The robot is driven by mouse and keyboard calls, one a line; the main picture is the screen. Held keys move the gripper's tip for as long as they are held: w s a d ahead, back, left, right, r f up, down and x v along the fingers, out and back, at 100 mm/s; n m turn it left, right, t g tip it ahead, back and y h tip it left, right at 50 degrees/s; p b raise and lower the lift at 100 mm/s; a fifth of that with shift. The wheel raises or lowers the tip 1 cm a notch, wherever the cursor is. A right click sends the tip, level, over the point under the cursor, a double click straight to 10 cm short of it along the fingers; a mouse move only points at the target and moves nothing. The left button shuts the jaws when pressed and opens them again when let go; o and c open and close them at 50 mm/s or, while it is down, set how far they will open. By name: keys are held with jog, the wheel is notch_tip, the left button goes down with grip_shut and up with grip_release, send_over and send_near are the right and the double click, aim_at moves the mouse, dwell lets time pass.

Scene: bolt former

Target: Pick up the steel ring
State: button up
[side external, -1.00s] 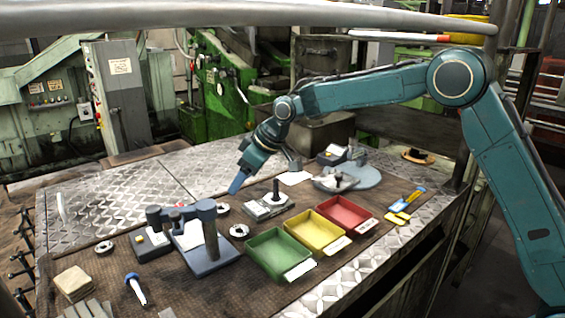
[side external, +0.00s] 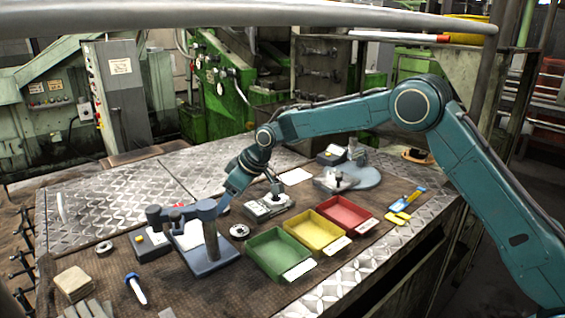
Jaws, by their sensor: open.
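A steel ring (side external: 239,231) lies flat on the brown bench mat, just right of the blue stand (side external: 212,245). A second similar ring (side external: 104,248) lies farther left. A third ring spot, behind the blue stand's top, is now mostly covered by my gripper. My gripper (side external: 224,203) points down and left, low over the mat behind the nearer ring and close to the stand's top. It is open, with nothing visible held in it; its fingertips are small and partly lost against the stand.
Green (side external: 279,253), yellow (side external: 315,231) and red (side external: 346,214) bins stand to the right. A grey block with a post (side external: 270,203) is right of my gripper. A blue-handled tool (side external: 136,288) and wooden blocks (side external: 73,284) lie front left.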

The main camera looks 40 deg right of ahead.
aim_at(226, 209)
jog(key=shift+x, duration=1.65)
jog(key=shift+r, duration=0.1)
jog(key=c, duration=1.1)
